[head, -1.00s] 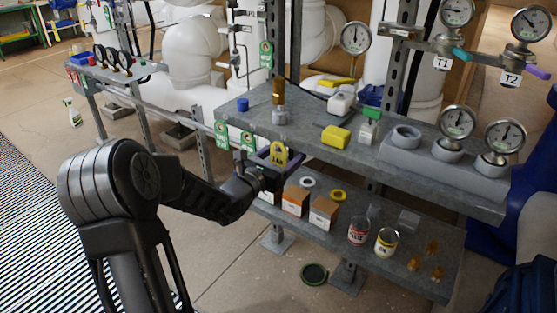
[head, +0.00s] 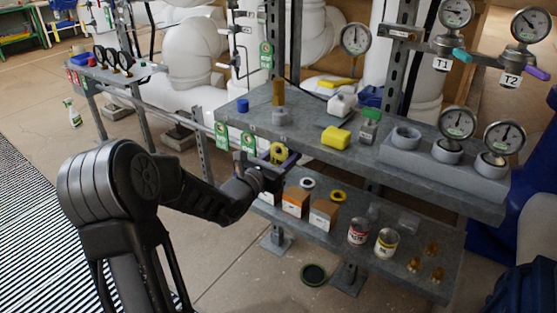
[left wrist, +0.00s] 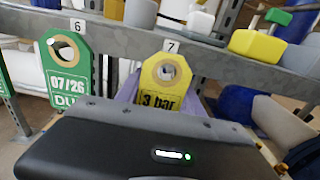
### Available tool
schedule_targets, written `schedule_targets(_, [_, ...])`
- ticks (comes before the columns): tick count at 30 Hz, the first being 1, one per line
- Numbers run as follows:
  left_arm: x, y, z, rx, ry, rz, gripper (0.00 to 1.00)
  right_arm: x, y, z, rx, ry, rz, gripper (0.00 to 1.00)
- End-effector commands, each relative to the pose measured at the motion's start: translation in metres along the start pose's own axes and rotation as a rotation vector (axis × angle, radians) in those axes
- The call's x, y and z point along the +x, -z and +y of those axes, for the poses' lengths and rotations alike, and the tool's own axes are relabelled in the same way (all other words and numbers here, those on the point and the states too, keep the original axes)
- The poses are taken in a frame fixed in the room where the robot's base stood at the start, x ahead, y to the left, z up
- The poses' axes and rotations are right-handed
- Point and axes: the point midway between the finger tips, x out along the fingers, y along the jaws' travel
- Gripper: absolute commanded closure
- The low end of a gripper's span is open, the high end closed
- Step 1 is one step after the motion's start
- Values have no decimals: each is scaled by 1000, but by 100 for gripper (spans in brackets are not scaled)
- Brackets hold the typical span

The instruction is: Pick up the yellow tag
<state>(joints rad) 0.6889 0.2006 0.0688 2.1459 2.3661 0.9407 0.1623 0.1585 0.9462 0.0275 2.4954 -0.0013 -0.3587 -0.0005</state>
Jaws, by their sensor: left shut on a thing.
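The yellow tag (head: 277,151) is at the front edge of the upper grey shelf, beside the green tags. In the left wrist view the yellow tag (left wrist: 166,84) stands upright just below label 7 and reads "3 bar". Its ringed hole and upper part show; its lower end is hidden behind the dark gripper body. My left gripper (head: 277,161) is shut on the tag, with purple finger parts beside it. I cannot tell whether the tag still touches a hook. My right gripper is not in view.
A green tag (left wrist: 67,72) hangs close by on the left, under label 6. The upper shelf (head: 305,133) holds a yellow block (head: 336,138) and gauges. Boxes (head: 296,201) and cans (head: 386,243) stand on the lower shelf beneath my gripper.

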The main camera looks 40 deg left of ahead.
Motion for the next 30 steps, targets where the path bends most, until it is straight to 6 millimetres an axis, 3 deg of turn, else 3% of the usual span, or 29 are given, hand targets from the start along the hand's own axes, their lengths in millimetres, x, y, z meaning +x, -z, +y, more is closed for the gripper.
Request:
schedule_targets(6, [0, 0, 0, 0, 0, 0, 82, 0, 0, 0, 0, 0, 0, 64])
schedule_targets(19, [0, -8, 0, 1, 1, -1, 82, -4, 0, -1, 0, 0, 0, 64])
schedule_targets(26, [-24, -7, 1, 1, -2, 1, 82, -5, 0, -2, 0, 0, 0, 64])
schedule_targets(30, [-48, -7, 1, 1, -3, 1, 82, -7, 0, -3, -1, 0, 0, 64])
